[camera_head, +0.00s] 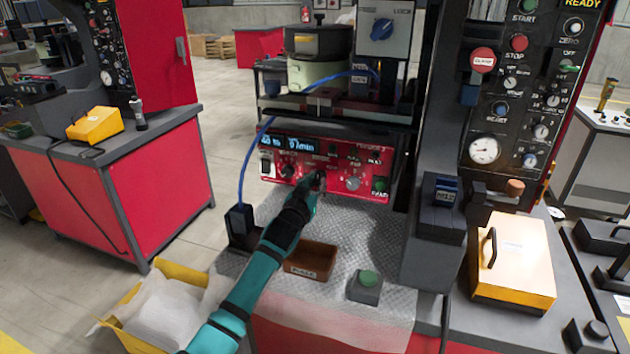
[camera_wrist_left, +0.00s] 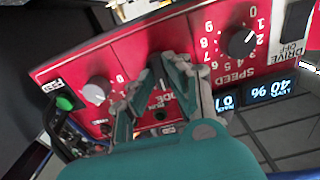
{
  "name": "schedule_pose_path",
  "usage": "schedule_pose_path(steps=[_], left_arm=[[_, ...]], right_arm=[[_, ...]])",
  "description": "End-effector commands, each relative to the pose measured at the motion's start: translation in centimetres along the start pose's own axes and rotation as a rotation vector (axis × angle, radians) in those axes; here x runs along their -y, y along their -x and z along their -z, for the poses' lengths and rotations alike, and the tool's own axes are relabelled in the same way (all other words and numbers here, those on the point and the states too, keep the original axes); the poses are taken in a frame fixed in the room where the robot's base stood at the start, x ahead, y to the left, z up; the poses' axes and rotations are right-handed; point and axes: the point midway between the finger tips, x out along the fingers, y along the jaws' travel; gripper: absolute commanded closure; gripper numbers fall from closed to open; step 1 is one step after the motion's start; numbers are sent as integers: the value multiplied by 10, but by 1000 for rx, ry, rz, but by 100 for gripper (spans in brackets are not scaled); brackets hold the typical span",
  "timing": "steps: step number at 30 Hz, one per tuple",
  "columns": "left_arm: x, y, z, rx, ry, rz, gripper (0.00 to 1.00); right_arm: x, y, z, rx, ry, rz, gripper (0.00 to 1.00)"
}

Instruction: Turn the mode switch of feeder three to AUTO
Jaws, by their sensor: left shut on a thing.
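The red panel of feeder three (camera_head: 327,154) faces me in the middle of the head view, and it also shows upside down in the left wrist view (camera_wrist_left: 120,55). My left gripper (camera_head: 319,180) reaches its centre from below. In the left wrist view the gripper (camera_wrist_left: 152,82) has its fingers on both sides of the dark mode switch (camera_wrist_left: 157,68) and is shut on it. The fingers partly cover the switch and its MODE lettering, so I cannot tell its pointer position. My right gripper is in neither view.
A black speed knob (camera_wrist_left: 240,43) and a grey knob (camera_wrist_left: 96,90) flank the gripper on the panel. A green button (camera_head: 380,185) is at the panel's right.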

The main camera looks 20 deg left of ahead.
Motion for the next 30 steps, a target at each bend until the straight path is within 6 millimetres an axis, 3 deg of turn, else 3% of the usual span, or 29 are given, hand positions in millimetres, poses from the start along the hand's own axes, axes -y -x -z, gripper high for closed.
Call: schedule_pose_path(steps=[18,30], left_arm=[[-1,0,-1,2,-547,-1,100],[-1,0,-2,2,-720,-1,100]], right_arm=[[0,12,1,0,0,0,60],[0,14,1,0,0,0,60]])
